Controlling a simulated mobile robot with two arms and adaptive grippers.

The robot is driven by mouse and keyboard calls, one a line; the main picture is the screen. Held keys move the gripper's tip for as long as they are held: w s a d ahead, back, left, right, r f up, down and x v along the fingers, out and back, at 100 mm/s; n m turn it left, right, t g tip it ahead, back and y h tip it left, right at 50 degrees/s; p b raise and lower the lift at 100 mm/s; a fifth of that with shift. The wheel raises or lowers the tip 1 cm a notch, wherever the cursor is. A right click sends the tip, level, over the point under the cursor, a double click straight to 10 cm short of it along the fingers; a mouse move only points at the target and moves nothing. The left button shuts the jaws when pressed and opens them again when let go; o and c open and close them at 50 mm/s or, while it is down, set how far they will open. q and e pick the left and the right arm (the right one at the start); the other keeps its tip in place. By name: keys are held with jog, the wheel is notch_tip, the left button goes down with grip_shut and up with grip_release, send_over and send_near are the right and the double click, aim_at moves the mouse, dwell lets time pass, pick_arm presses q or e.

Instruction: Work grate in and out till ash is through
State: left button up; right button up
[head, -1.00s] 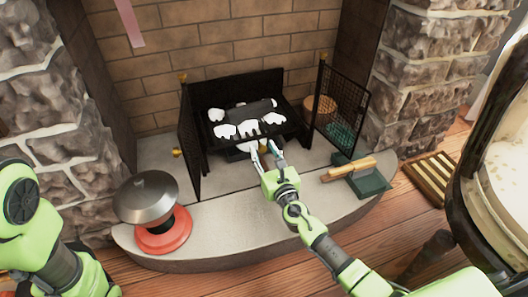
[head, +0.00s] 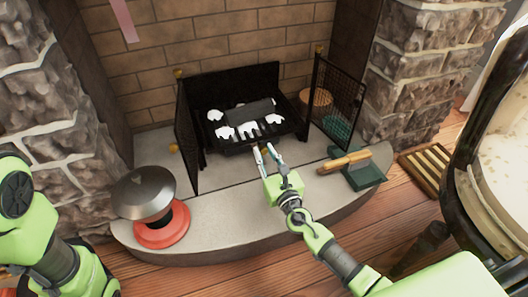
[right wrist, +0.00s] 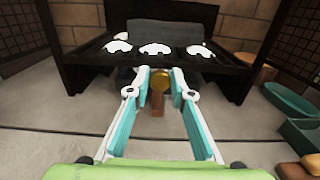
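The dark grate (head: 255,147) sits in the fireplace, with several white ash lumps (head: 224,132) around a dark log (head: 250,111) on it. The ash also shows as a row along the grate in the right wrist view (right wrist: 155,49). A round brass knob (right wrist: 158,76) is at the grate's front. My right gripper (head: 265,149) is in front of the grate, with its fingers drawn in on both sides of the knob; the fingertips (right wrist: 159,74) look closed on it. My left arm is at the left edge, but its gripper is out of view.
Mesh screen doors (head: 338,105) stand open on both sides. A green dustpan (head: 362,182) with a wooden-handled brush (head: 344,161) lies at the right. The hearth's middle front is clear.

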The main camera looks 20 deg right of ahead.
jog(key=shift+o, duration=1.2)
jog(key=shift+s, duration=0.15)
jog(key=shift+s, duration=0.1)
jog(key=s, duration=1.2)
jog(key=shift+d, duration=0.2)
jog(key=s+p, duration=0.1)
jog(key=p, duration=0.2)
jog(key=shift+s, duration=0.15)
jog(key=w+b, duration=0.3)
jog(key=w, duration=1)
jog(key=shift+a, duration=0.2)
